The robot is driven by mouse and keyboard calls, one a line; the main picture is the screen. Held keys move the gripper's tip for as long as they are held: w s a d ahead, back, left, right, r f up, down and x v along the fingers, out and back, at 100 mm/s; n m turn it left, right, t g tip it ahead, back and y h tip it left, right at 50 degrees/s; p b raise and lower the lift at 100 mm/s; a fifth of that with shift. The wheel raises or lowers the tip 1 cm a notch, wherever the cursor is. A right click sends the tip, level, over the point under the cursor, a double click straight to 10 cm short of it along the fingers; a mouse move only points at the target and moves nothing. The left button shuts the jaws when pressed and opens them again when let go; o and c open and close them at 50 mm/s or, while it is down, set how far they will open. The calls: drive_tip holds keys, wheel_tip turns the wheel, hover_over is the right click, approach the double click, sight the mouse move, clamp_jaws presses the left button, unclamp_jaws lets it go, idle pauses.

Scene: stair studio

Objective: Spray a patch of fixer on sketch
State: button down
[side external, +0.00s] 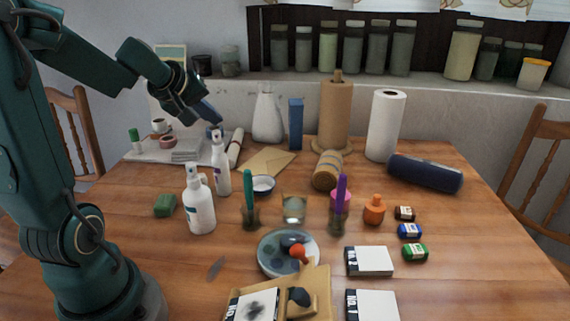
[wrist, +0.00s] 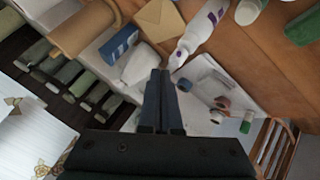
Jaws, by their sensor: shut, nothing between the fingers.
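My gripper (side external: 214,125) is shut and empty, above the back left of the table. In the wrist view its fingertips (wrist: 160,76) lie close to the nozzle of a white bottle with a purple label (wrist: 203,28); I cannot tell whether they touch. That bottle (side external: 221,172) stands upright in the side view. A second white spray bottle (side external: 200,208) stands upright in front of it. I cannot read which one is fixer.
Pens in holders, a glass (side external: 293,208), a plate (side external: 270,262) and small ink jars stand mid-table. Paper rolls (side external: 385,125) and a white jug (side external: 267,118) stand at the back.

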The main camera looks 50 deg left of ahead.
drive_tip(key=shift+f, duration=0.35)
drive_tip(key=shift+r, duration=0.5)
drive_tip(key=shift+r, duration=3)
